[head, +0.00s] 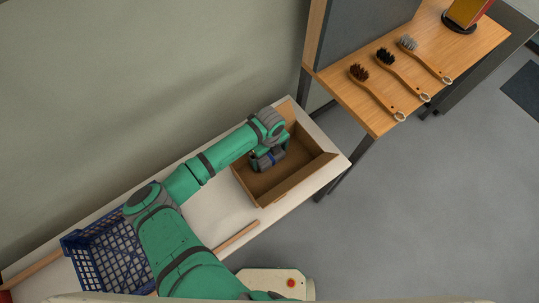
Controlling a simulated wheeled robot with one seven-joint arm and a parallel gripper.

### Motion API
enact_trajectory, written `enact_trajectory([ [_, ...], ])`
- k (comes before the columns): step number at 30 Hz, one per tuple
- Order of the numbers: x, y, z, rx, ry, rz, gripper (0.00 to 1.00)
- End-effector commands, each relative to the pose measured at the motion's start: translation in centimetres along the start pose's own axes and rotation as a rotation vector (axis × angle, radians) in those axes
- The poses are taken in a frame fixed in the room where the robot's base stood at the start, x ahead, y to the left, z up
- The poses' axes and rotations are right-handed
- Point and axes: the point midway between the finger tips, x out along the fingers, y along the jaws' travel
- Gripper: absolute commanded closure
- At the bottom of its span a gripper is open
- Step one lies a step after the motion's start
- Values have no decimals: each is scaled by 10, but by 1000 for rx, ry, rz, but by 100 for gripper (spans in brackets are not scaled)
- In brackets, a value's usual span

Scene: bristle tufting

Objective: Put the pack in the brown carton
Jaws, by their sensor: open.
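The brown carton (318,172) stands open on the right part of the white bench. My gripper (267,161) reaches into the carton from above, near its left and back side, with its jaws open. A small grey and blue shape (272,159) shows right at the jaws. I cannot tell whether it is the pack or part of my gripper. My arm and gripper hide the back left corner of the carton. The visible part of the carton floor is bare.
A blue mesh crate (112,262) stands on the left of the white bench (222,211). A wooden table (376,118) at the upper right carries three brushes (384,84) and a red and yellow box (466,12) on a black base.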

Motion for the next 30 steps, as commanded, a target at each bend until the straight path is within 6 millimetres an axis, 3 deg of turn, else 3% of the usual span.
enact_trajectory([
  [5, -16, 0, 1, 1, -1, -1, 0],
  [18, -99, 0, 0, 1, -2, -1, 0],
  [25, -120, -1, 0, 0, 0, -3, 0],
  [28, -123, -16, -8, -8, 8, -43, 0],
  [30, -126, -41, -21, -24, 22, -110, 0],
])
